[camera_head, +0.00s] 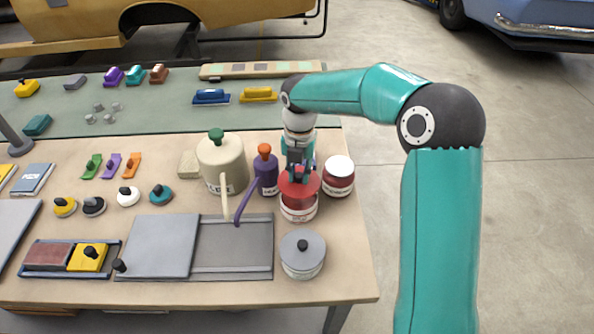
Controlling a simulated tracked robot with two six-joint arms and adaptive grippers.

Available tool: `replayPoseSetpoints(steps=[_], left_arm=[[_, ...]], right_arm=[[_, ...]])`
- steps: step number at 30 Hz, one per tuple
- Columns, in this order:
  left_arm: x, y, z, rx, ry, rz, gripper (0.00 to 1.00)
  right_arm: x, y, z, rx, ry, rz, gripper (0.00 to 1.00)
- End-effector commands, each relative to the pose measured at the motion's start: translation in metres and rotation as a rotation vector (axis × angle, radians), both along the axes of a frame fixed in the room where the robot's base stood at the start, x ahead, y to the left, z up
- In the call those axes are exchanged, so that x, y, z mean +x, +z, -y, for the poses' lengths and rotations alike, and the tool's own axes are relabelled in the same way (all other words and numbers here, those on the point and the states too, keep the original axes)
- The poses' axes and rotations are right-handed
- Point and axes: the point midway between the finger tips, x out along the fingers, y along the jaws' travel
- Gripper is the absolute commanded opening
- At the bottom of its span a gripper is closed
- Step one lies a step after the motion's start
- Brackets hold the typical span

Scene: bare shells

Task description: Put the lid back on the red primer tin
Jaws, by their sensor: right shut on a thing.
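The red primer tin (299,210), with a white label band, stands near the right end of the bench. My right gripper (299,176) points down over it and is shut on the red lid (300,188). The lid is at the top of the tin; I cannot tell whether it is seated or just above the rim. The fingers hide the lid's knob. My left gripper is not in view.
A red tin with a white lid (340,170) stands close right. A purple bottle (266,174) and a cream can (221,160) stand close left. A grey-lidded tin (302,262) stands in front. The bench's right edge (360,240) is near.

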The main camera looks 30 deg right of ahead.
Motion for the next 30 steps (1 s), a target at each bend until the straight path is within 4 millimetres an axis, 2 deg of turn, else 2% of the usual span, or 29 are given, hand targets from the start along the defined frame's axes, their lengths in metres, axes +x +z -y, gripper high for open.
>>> replayPoseSetpoints(steps=[1,8,15,30], left_arm=[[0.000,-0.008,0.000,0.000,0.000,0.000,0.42],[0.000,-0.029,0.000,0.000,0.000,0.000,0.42],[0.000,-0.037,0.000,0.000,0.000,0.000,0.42],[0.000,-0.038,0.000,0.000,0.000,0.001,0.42]], right_arm=[[0.000,-0.009,0.001,0.000,-0.002,0.000,0.00],[-0.001,-0.031,0.001,0.000,-0.004,-0.001,0.00],[-0.001,-0.046,0.002,0.000,-0.005,0.000,0.00],[-0.001,-0.049,0.002,0.000,-0.006,0.000,0.00]])
